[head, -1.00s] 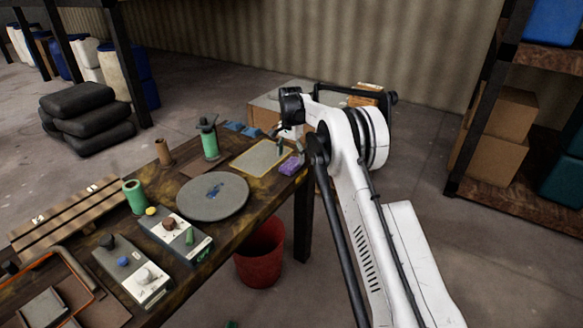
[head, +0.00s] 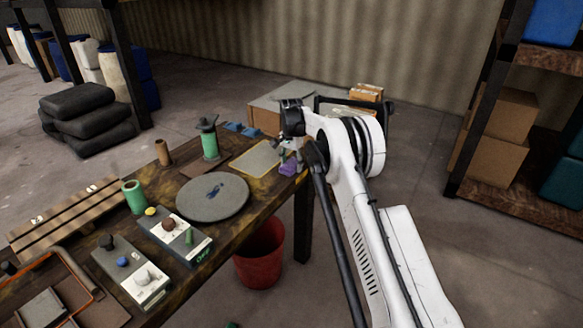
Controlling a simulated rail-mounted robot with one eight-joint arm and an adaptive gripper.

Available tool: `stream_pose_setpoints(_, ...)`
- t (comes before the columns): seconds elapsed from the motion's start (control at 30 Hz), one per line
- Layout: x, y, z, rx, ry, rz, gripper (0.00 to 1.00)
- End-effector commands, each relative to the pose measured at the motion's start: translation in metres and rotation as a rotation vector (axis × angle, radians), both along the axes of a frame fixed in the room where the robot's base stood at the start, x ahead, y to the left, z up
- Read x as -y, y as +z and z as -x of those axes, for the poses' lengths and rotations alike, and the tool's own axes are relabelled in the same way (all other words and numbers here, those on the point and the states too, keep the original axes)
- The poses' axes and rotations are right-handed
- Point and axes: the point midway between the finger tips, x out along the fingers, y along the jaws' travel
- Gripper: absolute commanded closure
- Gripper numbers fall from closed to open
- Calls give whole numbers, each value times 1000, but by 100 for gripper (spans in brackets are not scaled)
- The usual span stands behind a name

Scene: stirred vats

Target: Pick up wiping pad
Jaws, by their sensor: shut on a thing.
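The wiping pad (head: 288,169) is a small purple block at the right edge of the workbench, beside a yellow-rimmed plate. My gripper (head: 289,159) points down right over it and is shut on it. The fingers are small in the head view and partly merge with the pad. I cannot tell whether the pad is clear of the bench top.
The yellow-rimmed plate (head: 259,159) lies just left of the pad. A round grey disc (head: 212,197), a green bottle (head: 209,143) and control boxes (head: 175,236) stand along the bench. A red bucket (head: 260,253) is on the floor below.

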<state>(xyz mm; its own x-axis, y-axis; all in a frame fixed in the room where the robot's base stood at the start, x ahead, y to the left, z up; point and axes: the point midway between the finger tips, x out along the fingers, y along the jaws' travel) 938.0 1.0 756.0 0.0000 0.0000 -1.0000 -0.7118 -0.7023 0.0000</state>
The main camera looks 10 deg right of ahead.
Motion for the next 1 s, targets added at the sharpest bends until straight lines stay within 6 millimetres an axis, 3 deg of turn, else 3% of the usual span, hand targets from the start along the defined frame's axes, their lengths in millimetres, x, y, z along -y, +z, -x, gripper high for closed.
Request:
stream_pose_setpoints(0.27, 0, 5, 0, 0, 0, 0, 79)
stream_pose_setpoints(0.57, 0, 43, 0, 0, 0, 0, 79)
stream_pose_setpoints(1.0, -89, 94, 13, 0, 2, 0, 79)
